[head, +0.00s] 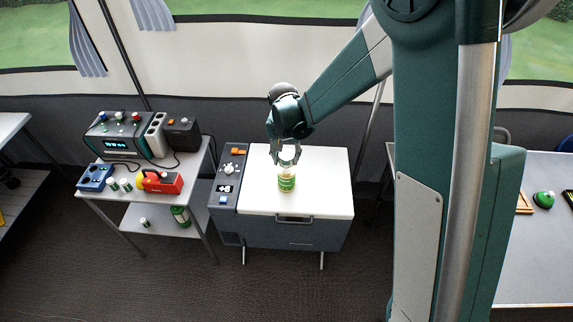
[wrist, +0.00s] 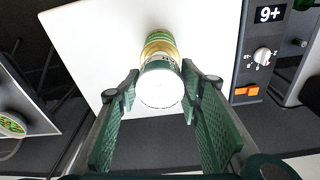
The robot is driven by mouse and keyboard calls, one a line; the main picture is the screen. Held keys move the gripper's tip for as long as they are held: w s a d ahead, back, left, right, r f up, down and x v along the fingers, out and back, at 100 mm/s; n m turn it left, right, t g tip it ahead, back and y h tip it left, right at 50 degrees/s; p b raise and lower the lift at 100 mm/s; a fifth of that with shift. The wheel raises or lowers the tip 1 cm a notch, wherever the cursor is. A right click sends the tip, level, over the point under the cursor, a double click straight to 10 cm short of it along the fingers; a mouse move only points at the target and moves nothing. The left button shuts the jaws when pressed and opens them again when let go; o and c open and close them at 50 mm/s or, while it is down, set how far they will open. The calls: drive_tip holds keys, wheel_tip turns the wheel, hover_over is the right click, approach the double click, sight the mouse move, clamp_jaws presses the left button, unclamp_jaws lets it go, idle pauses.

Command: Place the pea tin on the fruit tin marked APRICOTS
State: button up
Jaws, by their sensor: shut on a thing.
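My gripper (head: 287,160) is shut on a green-banded tin (head: 287,182), which I take to be the pea tin, held above the white lid of a grey cool box. In the wrist view its pale round end (wrist: 160,88) faces the camera, between the two fingers (wrist: 160,98). In the wrist view, yellow and green tin sides (wrist: 160,42) show beyond the pale end. No marking is legible.
The white lid (head: 325,180) is otherwise clear, with a knob panel (head: 228,180) at its left. A side table at left holds a green device (head: 122,140), a blue box (head: 95,178), a red box (head: 163,182) and small tins.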

sight(286, 164)
drive_tip(key=shift+f, duration=0.2)
drive_tip(key=shift+f, duration=1.75)
drive_tip(key=shift+f+b, duration=0.2)
drive_tip(key=shift+b, duration=0.2)
drive_tip(key=o, duration=1)
drive_tip(key=shift+c, duration=0.2)
drive_tip(key=shift+r, duration=0.15)
drive_tip(key=shift+s+a+r+p, duration=0.1)
drive_tip(key=shift+s+r+p, duration=0.2)
drive_tip(key=shift+r, duration=1.7)
drive_tip(key=shift+s+r+p, duration=0.15)
drive_tip(key=shift+r+p, duration=0.1)
drive_tip(key=shift+r, duration=1.75)
drive_tip(key=shift+s+a+r+p, duration=0.1)
drive_tip(key=shift+s+r+p, duration=0.2)
drive_tip(key=shift+r, duration=1.7)
drive_tip(key=shift+d, duration=0.1)
